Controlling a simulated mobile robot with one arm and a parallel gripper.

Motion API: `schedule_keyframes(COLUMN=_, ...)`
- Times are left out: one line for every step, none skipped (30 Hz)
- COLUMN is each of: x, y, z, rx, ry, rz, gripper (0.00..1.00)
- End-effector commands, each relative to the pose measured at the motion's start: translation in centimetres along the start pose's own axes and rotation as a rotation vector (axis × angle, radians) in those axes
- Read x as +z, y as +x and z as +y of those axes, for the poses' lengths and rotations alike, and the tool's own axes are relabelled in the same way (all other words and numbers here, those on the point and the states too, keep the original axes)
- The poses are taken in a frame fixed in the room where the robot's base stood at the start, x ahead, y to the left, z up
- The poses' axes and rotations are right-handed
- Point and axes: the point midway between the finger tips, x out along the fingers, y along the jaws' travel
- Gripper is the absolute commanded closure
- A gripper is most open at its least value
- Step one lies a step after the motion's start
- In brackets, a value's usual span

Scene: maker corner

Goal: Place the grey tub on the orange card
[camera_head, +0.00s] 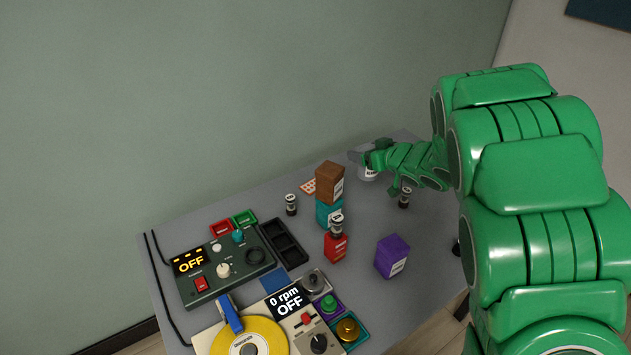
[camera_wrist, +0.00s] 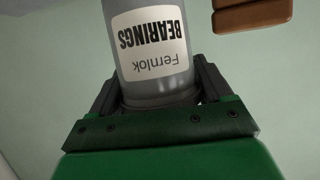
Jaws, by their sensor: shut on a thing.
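The grey tub, with a white label reading "Fernlok BEARINGS", fills the top middle of the wrist view (camera_wrist: 152,88). My gripper (camera_wrist: 157,98) is shut on it, with one finger on each side. In the head view my gripper (camera_head: 366,160) is at the far end of the table, and the tub (camera_head: 369,175) shows only partly beside it. The orange card (camera_head: 307,187) lies on the table to the left of my gripper, partly hidden behind a brown box.
The brown box (camera_head: 329,178) stands on a teal box (camera_head: 327,211), between the card and the camera. It also shows in the wrist view (camera_wrist: 252,14). A small dark jar (camera_head: 291,205) stands near the card. A red box (camera_head: 335,247) and purple box (camera_head: 392,257) stand nearer.

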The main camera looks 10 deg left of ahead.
Motion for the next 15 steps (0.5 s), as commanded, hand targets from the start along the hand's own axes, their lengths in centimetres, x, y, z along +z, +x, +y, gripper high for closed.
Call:
schedule_keyframes(x=-0.6, y=0.8, z=-0.1, rx=-0.017, ry=-0.010, rz=0.004, gripper=0.71)
schedule_keyframes(x=-0.9, y=1.2, z=-0.1, rx=-0.028, ry=-0.015, rz=0.005, gripper=0.71)
schedule_keyframes(x=-1.1, y=1.9, z=-0.3, rx=-0.044, ry=-0.021, rz=0.004, gripper=0.71)
schedule_keyframes(x=-1.3, y=2.4, z=-0.4, rx=-0.057, ry=-0.025, rz=0.003, gripper=0.71)
schedule_keyframes(x=-1.5, y=3.0, z=-0.5, rx=-0.071, ry=-0.030, rz=0.002, gripper=0.71)
schedule_keyframes(x=-1.9, y=3.7, z=-0.7, rx=-0.089, ry=-0.038, rz=0.003, gripper=0.71)
schedule_keyframes(x=-2.2, y=4.2, z=-0.8, rx=-0.102, ry=-0.044, rz=0.003, gripper=0.71)
schedule_keyframes(x=-2.5, y=4.7, z=-1.0, rx=-0.115, ry=-0.050, rz=0.003, gripper=0.71)
schedule_keyframes(x=-2.7, y=5.3, z=-1.2, rx=-0.133, ry=-0.056, rz=0.002, gripper=0.71)
schedule_keyframes(x=-3.0, y=5.8, z=-1.4, rx=-0.146, ry=-0.062, rz=0.003, gripper=0.71)
schedule_keyframes(x=-3.3, y=6.4, z=-1.6, rx=-0.160, ry=-0.068, rz=0.003, gripper=0.71)
schedule_keyframes(x=-3.5, y=7.0, z=-1.8, rx=-0.177, ry=-0.074, rz=0.002, gripper=0.71)
schedule_keyframes(x=-3.5, y=7.5, z=-2.0, rx=-0.191, ry=-0.077, rz=0.001, gripper=0.71)
schedule_keyframes(x=-3.8, y=8.0, z=-2.1, rx=-0.204, ry=-0.082, rz=0.001, gripper=0.71)
schedule_keyframes(x=-4.2, y=8.6, z=-2.4, rx=-0.221, ry=-0.091, rz=0.002, gripper=0.71)
